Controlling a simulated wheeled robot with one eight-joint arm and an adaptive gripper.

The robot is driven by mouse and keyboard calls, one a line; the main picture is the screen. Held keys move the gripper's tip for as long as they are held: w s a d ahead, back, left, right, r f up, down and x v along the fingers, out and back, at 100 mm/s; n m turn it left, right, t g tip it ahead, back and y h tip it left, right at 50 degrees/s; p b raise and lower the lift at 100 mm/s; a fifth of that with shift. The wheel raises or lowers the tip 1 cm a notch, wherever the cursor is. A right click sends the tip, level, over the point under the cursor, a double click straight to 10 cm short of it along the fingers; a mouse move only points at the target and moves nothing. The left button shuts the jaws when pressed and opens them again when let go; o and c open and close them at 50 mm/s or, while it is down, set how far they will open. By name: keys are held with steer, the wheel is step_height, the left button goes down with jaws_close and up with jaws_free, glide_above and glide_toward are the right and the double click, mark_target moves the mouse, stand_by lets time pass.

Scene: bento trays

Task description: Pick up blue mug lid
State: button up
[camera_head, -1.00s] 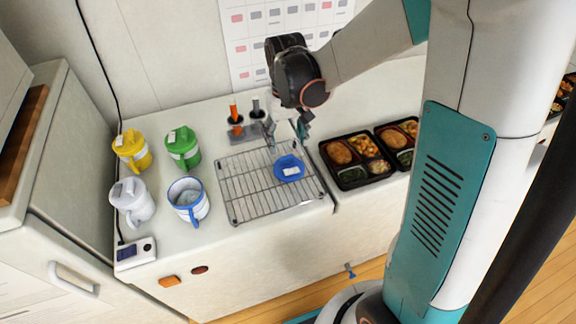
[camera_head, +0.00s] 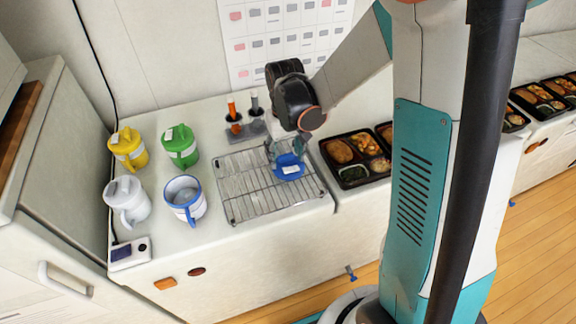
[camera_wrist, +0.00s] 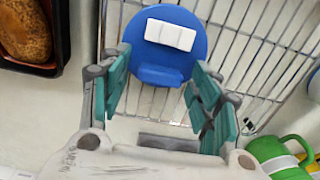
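The blue mug lid (camera_head: 289,172) lies on the wire rack (camera_head: 235,203) towards its right side. It is round, with a white label on top. In the wrist view the lid (camera_wrist: 194,58) is just ahead of my fingers, and its lower tab reaches into the gap between them. My gripper (camera_head: 285,150) is right over the lid's far edge in the head view. In the wrist view my gripper (camera_wrist: 158,80) is open, its teal fingers on either side of the tab with gaps. The open blue-and-white mug (camera_head: 185,208) stands left of the rack, without a lid.
Yellow (camera_head: 128,150), green (camera_head: 181,148) and white (camera_head: 127,200) lidded mugs stand on the counter's left. A holder (camera_head: 246,131) with orange and grey tools is behind the rack. Black food trays (camera_head: 352,178) stand close to the rack's right.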

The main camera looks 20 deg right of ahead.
steer(key=c, duration=0.7)
